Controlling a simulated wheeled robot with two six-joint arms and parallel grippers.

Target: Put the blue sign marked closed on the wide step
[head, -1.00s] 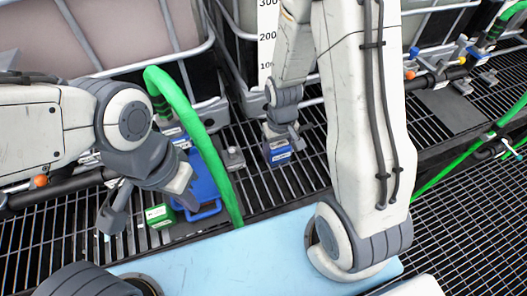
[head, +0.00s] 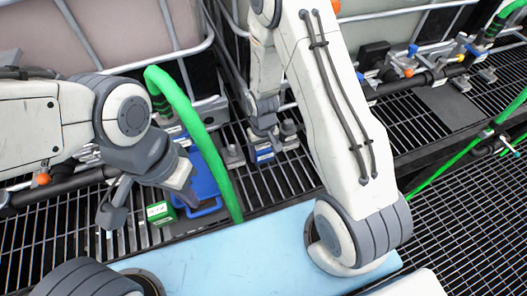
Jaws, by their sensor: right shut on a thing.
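The blue sign (head: 264,155) has a white label strip too small to read. My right gripper (head: 262,134) is shut on its upper part and holds it upright over the dark grating, left of the middle. I cannot tell whether its lower edge touches anything. My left gripper (head: 150,203) is open, its fingers spread above a green labelled block (head: 160,213), without visible contact. A flat dark grey plate (head: 449,106) lies on the grating at the right; I cannot tell whether it is the wide step.
Small grey fittings stand beside the blue sign, one to its left (head: 232,156) and one to its right (head: 288,133). A blue tray (head: 203,178) and a thick green hose (head: 205,145) are near my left gripper. Caged tanks stand behind.

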